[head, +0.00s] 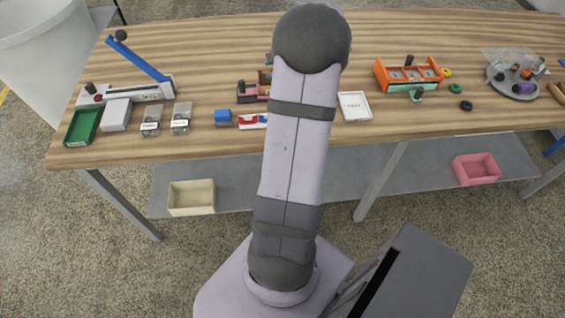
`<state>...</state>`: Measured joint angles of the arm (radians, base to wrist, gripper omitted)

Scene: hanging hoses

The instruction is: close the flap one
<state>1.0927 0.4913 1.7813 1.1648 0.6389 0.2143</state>
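I cannot single out a flap with certainty in the head view. An orange frame (409,74) with several compartments stands on the bench to the right of my arm, with dark knobs and a green part at its front. A small pink and dark item (252,91) stands just left of my arm and is partly hidden by it. A grey device (125,91) at the left has a raised, slanted blue lever (143,59) with a black knob. My gripper is not in view; my arm's upper part hides the middle of the bench.
The wooden bench (210,50) also holds a green tray (82,127), a white box (116,114), two clear packs, a blue block (223,116), a white tray (355,106) and a cluttered round plate (512,84). Cream (191,198) and pink (476,168) bins sit on the lower shelf.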

